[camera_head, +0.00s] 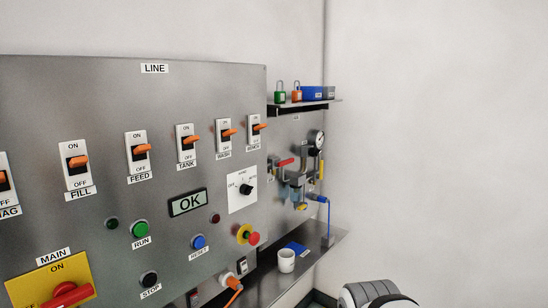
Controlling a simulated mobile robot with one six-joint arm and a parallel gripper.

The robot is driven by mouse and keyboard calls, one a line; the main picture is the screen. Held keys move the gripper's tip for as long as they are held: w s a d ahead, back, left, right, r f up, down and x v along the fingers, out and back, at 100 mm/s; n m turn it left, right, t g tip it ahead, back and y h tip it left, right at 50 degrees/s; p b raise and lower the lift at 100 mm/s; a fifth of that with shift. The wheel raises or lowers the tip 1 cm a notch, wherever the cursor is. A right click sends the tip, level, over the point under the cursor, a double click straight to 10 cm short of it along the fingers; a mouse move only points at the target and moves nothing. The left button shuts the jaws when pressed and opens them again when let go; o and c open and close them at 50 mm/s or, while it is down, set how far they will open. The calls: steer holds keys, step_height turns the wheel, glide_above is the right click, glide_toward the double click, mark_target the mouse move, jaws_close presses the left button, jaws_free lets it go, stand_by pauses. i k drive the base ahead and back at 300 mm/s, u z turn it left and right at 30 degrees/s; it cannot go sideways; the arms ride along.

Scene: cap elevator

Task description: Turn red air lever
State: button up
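The red air lever (284,163) is small in the head view, right of centre, just past the right edge of the large LINE panel. It points left, close to level, from the grey pipe and valve assembly (299,178) on the back wall plate. A round gauge (316,139) sits at the assembly's upper right. My gripper is not in view. A white and grey rounded part at the bottom right looks like my arm, well below and to the right of the lever.
The LINE panel (110,100) with orange switches and buttons fills the left side. A shelf (285,108) above the valve holds padlocks and a blue box (313,93). Below are a white cup (286,260), a blue hose (329,215) and a metal ledge (322,243). The right wall is bare.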

mark_target(286, 162)
steer(key=z, duration=0.05)
steer(key=i, duration=0.75)
steer(key=z, duration=0.95)
steer(key=k, duration=1.2)
steer(key=u, duration=0.65)
steer(key=i, duration=1)
steer(key=u, duration=0.05)
